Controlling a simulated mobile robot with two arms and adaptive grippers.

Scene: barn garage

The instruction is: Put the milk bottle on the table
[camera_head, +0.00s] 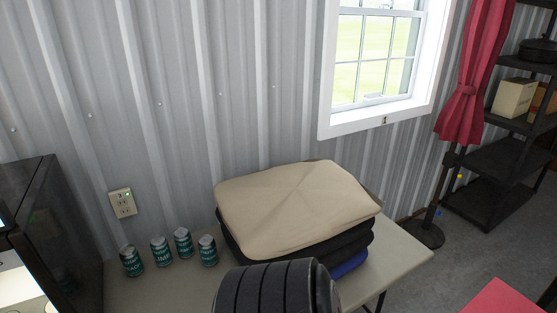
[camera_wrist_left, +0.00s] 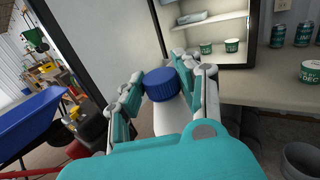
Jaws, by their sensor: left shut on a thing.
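In the left wrist view, my left gripper (camera_wrist_left: 164,90) is shut on the milk bottle, a white bottle with a blue cap (camera_wrist_left: 160,85). Its teal finger pads are on both sides of the bottle near the cap; the lower bottle is hidden behind the gripper's teal body. The table (camera_head: 402,256) has a pale top and stands along the corrugated wall in the head view. Its edge also shows at right in the left wrist view (camera_wrist_left: 262,92). The bottle and my left gripper are outside the head view. My right gripper is in neither view.
Several cans (camera_head: 208,250) and a stack of folded cloths or cushions (camera_head: 295,208) occupy the table's back and middle. Bare top shows at its right end. A black fridge (camera_head: 50,225) stands at left; its open interior (camera_wrist_left: 215,30) holds tubs. A grey bin (camera_wrist_left: 300,160) stands below.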

